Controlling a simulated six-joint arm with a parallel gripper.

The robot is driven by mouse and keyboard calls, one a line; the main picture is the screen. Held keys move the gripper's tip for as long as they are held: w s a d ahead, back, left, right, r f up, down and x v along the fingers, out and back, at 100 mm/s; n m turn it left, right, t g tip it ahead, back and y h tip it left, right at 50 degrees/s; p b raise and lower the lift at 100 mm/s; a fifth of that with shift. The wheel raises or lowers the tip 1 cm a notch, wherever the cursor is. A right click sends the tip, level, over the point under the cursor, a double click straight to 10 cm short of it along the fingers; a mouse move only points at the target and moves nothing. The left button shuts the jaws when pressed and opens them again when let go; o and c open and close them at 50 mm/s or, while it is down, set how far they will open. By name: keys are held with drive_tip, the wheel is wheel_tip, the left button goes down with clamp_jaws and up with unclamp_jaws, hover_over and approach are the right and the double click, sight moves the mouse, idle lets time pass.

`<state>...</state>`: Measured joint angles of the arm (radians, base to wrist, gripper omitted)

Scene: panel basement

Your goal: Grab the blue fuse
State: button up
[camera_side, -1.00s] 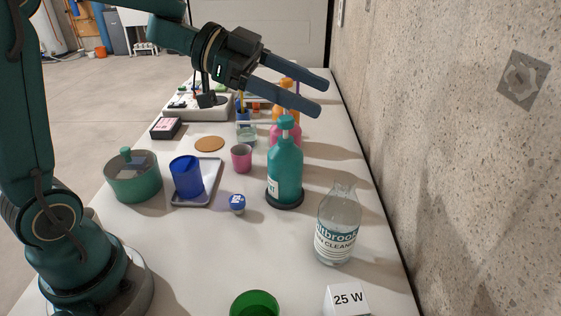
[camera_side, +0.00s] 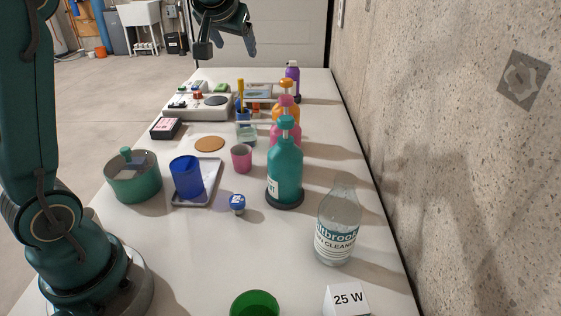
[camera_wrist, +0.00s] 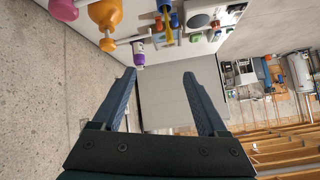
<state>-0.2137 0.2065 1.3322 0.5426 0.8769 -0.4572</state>
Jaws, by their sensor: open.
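A small round piece with a blue top and a pale body, which looks like the blue fuse (camera_side: 237,203), stands on the white table in the side view. It is between the blue cup and the teal pump bottle. I cannot pick it out in the wrist view. My gripper (camera_wrist: 158,80) is open and empty in the wrist view, with a wide gap between its fingers.
Near the fuse are the blue cup (camera_side: 186,177) on a grey tray (camera_side: 209,189), a pink cup (camera_side: 241,158), the teal pump bottle (camera_side: 285,170) and a clear bottle (camera_side: 338,228). A green pot (camera_side: 132,180) stands left. A concrete wall (camera_side: 460,150) bounds the right side.

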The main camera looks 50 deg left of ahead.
drive_tip(key=s+d+f+g+h, duration=0.3)
drive_tip(key=s+d+f+g, duration=0.1)
drive_tip(key=s+d, duration=0.2)
drive_tip(key=m+g+h, duration=0.2)
drive_tip(key=g+h, duration=0.1)
drive_tip(key=h, duration=0.1)
hover_over(237, 199)
drive_tip(key=f, duration=1)
drive_tip(key=s+f, duration=0.1)
drive_tip(key=f, duration=0.4)
drive_tip(key=shift+f, duration=0.4)
drive_tip(key=shift+w+f, duration=0.25)
drive_tip(key=shift+f, duration=1.35)
drive_tip(key=shift+w+f, duration=0.2)
drive_tip(key=shift+f, duration=1.4)
clamp_jaws()
drive_tip(key=shift+r, duration=0.1)
